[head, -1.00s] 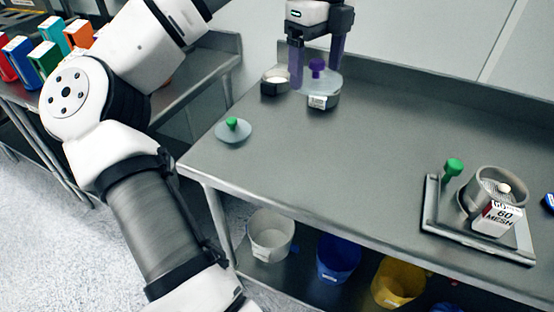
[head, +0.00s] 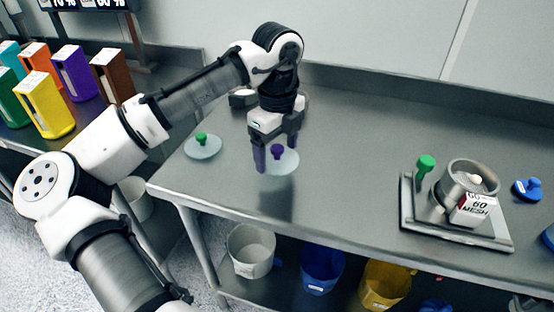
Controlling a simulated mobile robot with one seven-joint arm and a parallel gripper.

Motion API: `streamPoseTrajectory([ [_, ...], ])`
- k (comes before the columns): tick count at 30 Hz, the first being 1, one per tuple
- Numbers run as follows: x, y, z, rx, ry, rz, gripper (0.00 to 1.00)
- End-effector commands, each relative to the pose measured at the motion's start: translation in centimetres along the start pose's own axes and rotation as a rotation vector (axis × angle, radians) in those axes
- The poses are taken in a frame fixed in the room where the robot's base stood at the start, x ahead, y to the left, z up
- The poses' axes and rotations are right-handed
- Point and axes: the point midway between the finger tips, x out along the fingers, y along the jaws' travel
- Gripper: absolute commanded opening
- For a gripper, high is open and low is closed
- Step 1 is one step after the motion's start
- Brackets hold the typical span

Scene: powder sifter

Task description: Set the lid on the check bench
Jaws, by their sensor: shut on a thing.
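A pale, round lid (head: 284,166) with a purple knob (head: 277,152) is between the purple fingers of my gripper (head: 276,155), which is shut on it. The lid is level over the left part of the grey metal check bench (head: 345,160). A dark patch shows on the bench below it, and the lid looks a little above the surface. A similar lid with a green knob (head: 202,145) lies on the bench to the left. The jar that stood under the purple-knobbed lid is mostly hidden behind my arm.
A dark open jar (head: 243,98) stands behind my gripper. At right, a sieve marked 60 mesh (head: 470,195) sits on a metal tray (head: 455,238) with a green-knobbed tool. A blue-knobbed item (head: 527,188) lies beyond. Bins stand below. The bench middle is clear.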

Motion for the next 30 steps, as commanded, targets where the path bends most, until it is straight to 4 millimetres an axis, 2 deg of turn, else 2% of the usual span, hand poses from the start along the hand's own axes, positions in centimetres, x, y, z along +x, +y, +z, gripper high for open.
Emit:
streamPoseTrajectory([
  [3, 1.9, 0.1, 0.0, 0.0, 0.001, 0.003, 0.58],
  [7, 3.3, 0.1, 0.0, 0.001, 0.0, 0.002, 0.58],
  [19, 3.8, 0.0, 0.0, 0.001, 0.002, 0.001, 0.58],
  [20, 3.7, 0.1, 0.0, 0.001, 0.001, 0.001, 0.83],
  [24, 3.7, 0.1, 0.0, 0.0, 0.0, 0.001, 1.0],
  [30, 3.7, 0.0, 0.0, 0.0, 0.0, 0.001, 1.0],
])
